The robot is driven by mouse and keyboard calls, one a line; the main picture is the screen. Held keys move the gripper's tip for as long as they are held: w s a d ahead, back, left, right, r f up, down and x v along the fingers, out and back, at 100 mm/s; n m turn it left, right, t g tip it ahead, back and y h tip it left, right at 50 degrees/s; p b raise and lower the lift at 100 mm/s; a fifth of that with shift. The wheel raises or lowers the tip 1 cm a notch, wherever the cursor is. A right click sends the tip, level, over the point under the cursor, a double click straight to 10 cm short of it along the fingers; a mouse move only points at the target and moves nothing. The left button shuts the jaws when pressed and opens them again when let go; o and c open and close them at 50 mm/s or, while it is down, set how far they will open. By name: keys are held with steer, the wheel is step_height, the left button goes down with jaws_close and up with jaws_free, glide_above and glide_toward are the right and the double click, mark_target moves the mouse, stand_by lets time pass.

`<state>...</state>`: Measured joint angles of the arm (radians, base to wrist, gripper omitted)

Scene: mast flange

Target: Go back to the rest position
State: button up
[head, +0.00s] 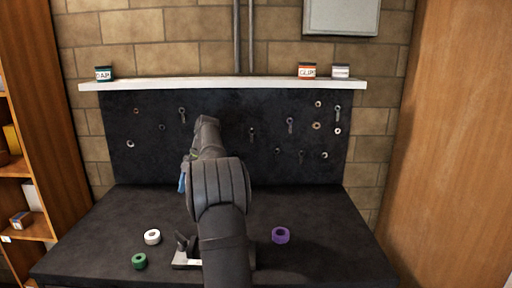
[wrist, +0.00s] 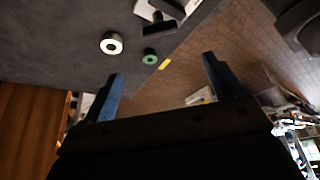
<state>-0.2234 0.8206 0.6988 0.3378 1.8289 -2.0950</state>
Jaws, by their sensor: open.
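My gripper (wrist: 163,65) is open in the wrist view, its two blue fingers well apart with nothing between them. In the head view a blue finger (head: 182,184) shows left of my arm, and the rest of the gripper is hidden by the arm. The arm rises over the middle of the dark bench (head: 330,262). A light plate with dark parts (head: 182,263) lies on the bench, partly hidden behind my arm. It also shows at the top of the wrist view (wrist: 147,11).
A white ring (head: 150,241) and a green ring (head: 139,265) lie left of my arm, a purple ring (head: 280,241) right. Behind stands a dark board (head: 220,110) with several small parts, under a white shelf (head: 220,83) with tins. Wooden furniture (head: 445,150) flanks the bench.

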mark_target(180, 235)
steer(key=x, duration=1.4)
steer(key=shift+s+a, duration=0.1)
steer(key=shift+f+m, duration=0.25)
steer(key=shift+m, duration=0.05)
steer(key=m+t+y, duration=0.1)
steer(key=m, duration=0.3)
steer(key=shift+s+r, duration=0.1)
steer(key=shift+s, duration=0.05)
steer(key=m+t, duration=0.1)
steer(key=m, duration=0.2)
steer(key=shift+s+m+t+y, duration=0.1)
steer(key=shift+m+t+y, duration=0.2)
steer(key=shift+t, duration=0.1)
steer(key=m+t, duration=0.1)
steer(key=m, duration=0.3)
steer(key=shift+s+t, duration=0.1)
steer(key=shift+t, duration=0.2)
steer(key=shift+s+m+t+h, duration=0.15)
steer(key=shift+m+t, duration=0.25)
steer(key=shift+m, duration=0.65)
steer(key=shift+w+m+t+h, duration=0.1)
steer(key=shift+m+t+h, duration=0.25)
steer(key=shift+m, duration=0.7)
